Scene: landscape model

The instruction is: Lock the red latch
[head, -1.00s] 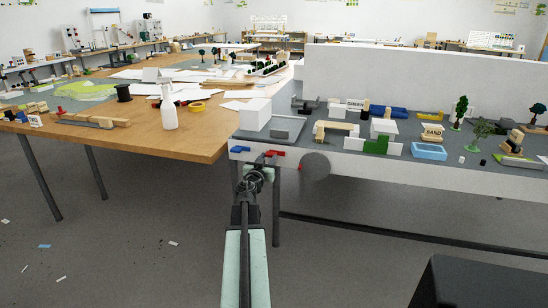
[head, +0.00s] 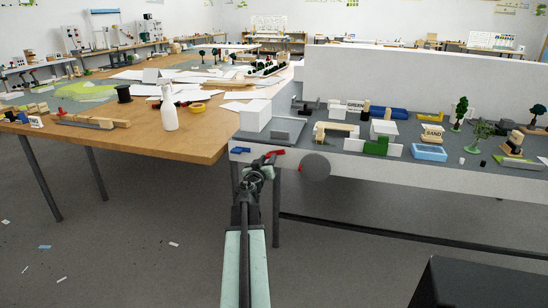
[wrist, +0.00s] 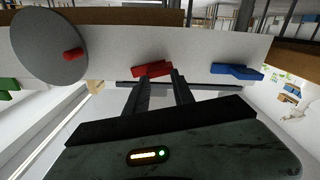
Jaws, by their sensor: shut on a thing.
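The red latch (head: 277,152) is on the white front face of the model table, near its left end. It looks tilted in the head view, right end higher. My gripper (head: 263,161) is at the latch, with my arm reaching up from below. In the wrist view the red latch (wrist: 152,69) lies between the tips of my gripper (wrist: 158,77), which is shut on it. The fingertips hide part of the latch.
A blue latch (head: 240,150) is just left on the same face; it also shows in the wrist view (wrist: 236,71). A grey disc (head: 316,167) stands close on the right, with a red knob (wrist: 73,55). A wooden table (head: 200,145) adjoins at left.

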